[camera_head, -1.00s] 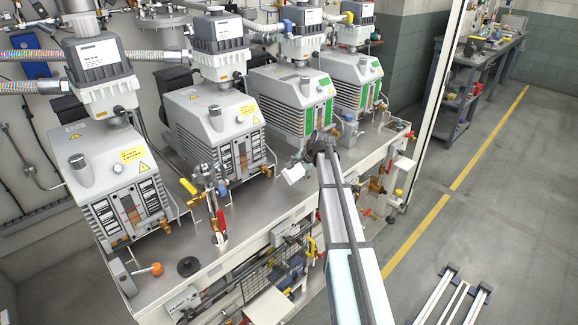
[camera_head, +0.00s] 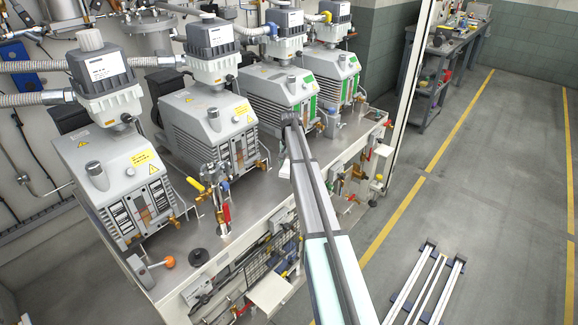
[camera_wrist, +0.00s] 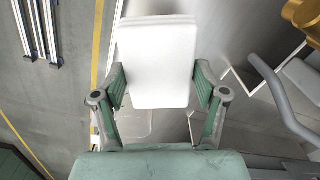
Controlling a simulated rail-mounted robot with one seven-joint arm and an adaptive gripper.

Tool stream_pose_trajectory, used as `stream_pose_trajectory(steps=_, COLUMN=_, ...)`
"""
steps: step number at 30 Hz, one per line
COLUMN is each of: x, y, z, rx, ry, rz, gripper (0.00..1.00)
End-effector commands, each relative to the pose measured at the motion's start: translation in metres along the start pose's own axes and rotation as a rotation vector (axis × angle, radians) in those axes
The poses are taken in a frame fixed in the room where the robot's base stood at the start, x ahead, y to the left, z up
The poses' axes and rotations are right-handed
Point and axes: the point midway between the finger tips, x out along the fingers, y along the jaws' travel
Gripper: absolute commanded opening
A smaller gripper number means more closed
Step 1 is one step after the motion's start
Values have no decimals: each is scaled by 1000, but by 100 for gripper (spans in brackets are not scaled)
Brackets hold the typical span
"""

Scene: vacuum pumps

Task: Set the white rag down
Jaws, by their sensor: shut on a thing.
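The white rag (camera_wrist: 155,60) is a folded, pale block in the wrist view. It sits between the two green-padded fingers of my gripper (camera_wrist: 160,88), which are shut on it from both sides. In the head view only a small white edge of the rag (camera_head: 286,168) shows beside my arm. There it is over or near the front of the grey bench top, before the third pump. My arm hides most of the gripper in that view. I cannot tell whether the rag touches a surface.
Several grey vacuum pumps (camera_head: 117,190) stand along the bench (camera_head: 190,245). Valves with red and yellow handles (camera_head: 222,205) rise near its front edge. White rails (camera_head: 425,285) lie on the floor at right.

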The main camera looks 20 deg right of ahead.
Motion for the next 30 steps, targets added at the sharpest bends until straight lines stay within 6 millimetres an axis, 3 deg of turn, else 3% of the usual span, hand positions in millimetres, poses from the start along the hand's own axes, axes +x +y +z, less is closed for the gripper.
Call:
stream_pose_trajectory(steps=3, x=-3, y=0, z=0, rx=1, ry=-4, rz=-2, gripper=44)
stream_pose_trajectory(steps=21, x=45, y=0, z=0, rx=2, ry=-3, rz=-2, gripper=44)
stream_pose_trajectory(steps=30, x=49, y=0, z=0, rx=2, ry=-3, rz=-2, gripper=44)
